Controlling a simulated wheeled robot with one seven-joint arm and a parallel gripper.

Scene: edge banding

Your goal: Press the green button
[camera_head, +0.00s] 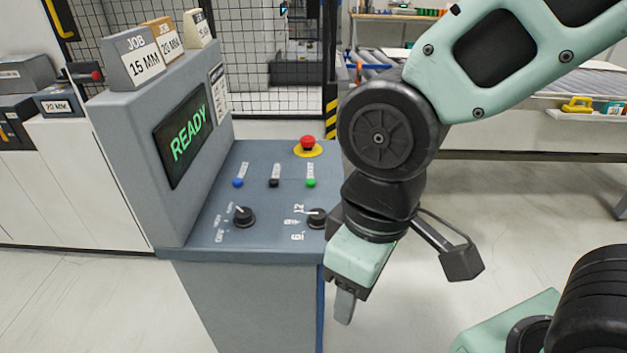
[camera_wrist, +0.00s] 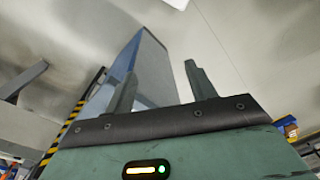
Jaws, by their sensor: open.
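The green button (camera_head: 311,182) is a small round knob on the blue-grey control panel (camera_head: 262,215), at the right end of a row with a black button (camera_head: 274,182) and a blue button (camera_head: 238,182). It is in clear view in the head view. My gripper (camera_head: 344,308) points down in front of the panel's right edge, to the right of and nearer than the green button, apart from it. In the wrist view my gripper (camera_wrist: 160,85) has its two fingers apart, with nothing between them. The green button cannot be made out in the wrist view.
A red emergency stop (camera_head: 307,143) on a yellow ring sits behind the green button. Two black rotary knobs (camera_head: 243,216) lie in front of the row. A screen (camera_head: 183,139) reading READY stands at left. A mesh fence (camera_head: 265,60) is behind; open floor lies right.

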